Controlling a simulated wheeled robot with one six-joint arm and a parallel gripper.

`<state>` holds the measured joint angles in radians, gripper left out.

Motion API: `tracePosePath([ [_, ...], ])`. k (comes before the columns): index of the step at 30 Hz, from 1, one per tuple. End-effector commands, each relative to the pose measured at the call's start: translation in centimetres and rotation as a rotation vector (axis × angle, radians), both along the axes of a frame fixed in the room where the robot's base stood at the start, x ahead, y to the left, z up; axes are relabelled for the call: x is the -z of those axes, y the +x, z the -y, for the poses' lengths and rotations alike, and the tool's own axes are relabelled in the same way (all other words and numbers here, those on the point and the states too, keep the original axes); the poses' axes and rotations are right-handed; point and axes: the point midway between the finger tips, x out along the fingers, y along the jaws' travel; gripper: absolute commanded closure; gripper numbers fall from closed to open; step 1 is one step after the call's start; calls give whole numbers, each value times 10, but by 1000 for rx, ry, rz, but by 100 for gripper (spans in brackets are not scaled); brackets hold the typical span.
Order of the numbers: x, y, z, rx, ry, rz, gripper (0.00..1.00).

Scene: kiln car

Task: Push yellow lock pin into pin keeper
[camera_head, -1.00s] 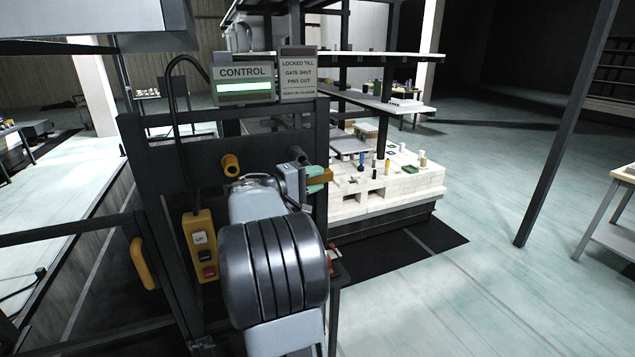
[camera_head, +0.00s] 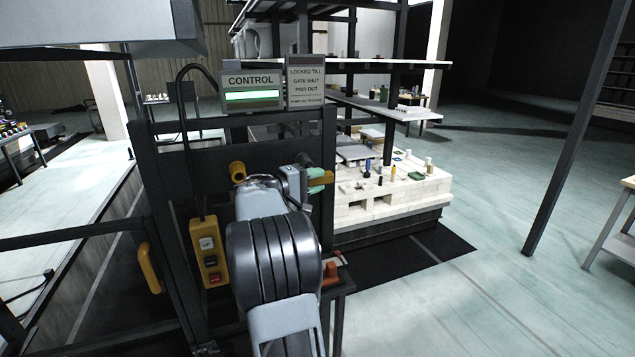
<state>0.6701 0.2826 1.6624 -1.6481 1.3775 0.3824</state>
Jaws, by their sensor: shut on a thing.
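My gripper (camera_head: 316,180) has teal fingertips and is at the right post of the dark control frame. It is shut on the yellow lock pin (camera_head: 328,178), whose end sticks out to the right of the fingers. The rest of the pin is hidden by the fingers. A short dark round part (camera_head: 303,159), possibly the pin keeper, shows just above and left of the fingers. I cannot tell whether the pin touches it. A yellow round part (camera_head: 237,171) sits at the left on the same crossbar.
A control box (camera_head: 252,95) with a green display and a sign (camera_head: 305,80) top the frame. A yellow button box (camera_head: 209,251) hangs at left. A kiln car (camera_head: 430,188) with pale blocks stands behind at right. Open floor lies further right.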

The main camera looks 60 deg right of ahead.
Motion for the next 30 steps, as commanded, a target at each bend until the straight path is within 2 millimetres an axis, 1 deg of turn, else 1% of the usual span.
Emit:
tracePosePath([
  [18, -1, 24, 18, 0, -1, 0, 100],
  [30, -1, 28, 20, 0, -1, 0, 100],
])
